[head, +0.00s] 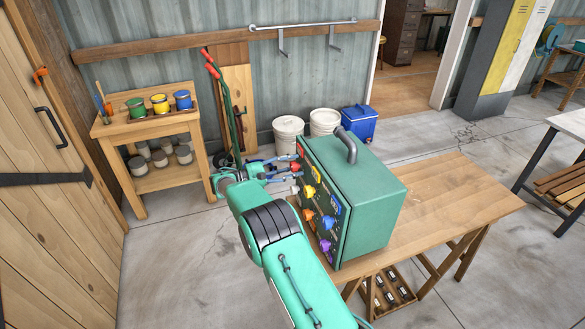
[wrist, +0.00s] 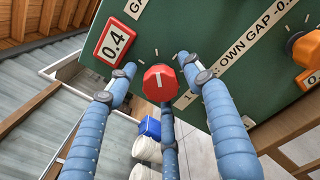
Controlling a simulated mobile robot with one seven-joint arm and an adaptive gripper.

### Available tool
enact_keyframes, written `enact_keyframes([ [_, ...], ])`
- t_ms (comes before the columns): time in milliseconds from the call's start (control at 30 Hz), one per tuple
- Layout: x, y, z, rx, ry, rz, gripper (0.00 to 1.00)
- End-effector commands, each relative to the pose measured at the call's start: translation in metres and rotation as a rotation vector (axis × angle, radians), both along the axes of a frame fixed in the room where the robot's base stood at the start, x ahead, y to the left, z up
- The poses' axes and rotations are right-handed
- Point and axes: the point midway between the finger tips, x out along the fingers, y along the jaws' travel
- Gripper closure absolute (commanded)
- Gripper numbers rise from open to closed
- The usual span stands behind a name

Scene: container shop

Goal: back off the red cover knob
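The red cover knob (wrist: 158,82) shows in the wrist view, an angular red cap with a white line across its face. It sits in front of the dark green panel of the box (wrist: 240,50). My gripper (wrist: 155,75) has three blue fingers spread around the knob, one at its left, one at its upper right and one below. A gap shows between the left finger and the knob; whether the other fingers touch it I cannot tell. In the head view my gripper (head: 290,172) is at the left, upper end of the green box's (head: 365,190) panel.
A red plate marked 0.4 (wrist: 112,42) is beside the knob. Yellow, orange, blue and purple (head: 326,244) parts line the panel. The box stands on a wooden table (head: 455,195). White buckets (head: 288,135), a blue cooler (head: 360,124) and a paint stand (head: 150,130) are behind.

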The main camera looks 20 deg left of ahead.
Motion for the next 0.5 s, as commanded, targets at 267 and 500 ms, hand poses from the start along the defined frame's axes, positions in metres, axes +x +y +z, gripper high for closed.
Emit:
enact_keyframes([
  [267, -0.0002, 0.0001, 0.0001, 0.0, 0.0, 0.0, 0.93],
  [500, -0.0003, 0.0, 0.0003, -0.014, 0.013, -0.001, 0.93],
])
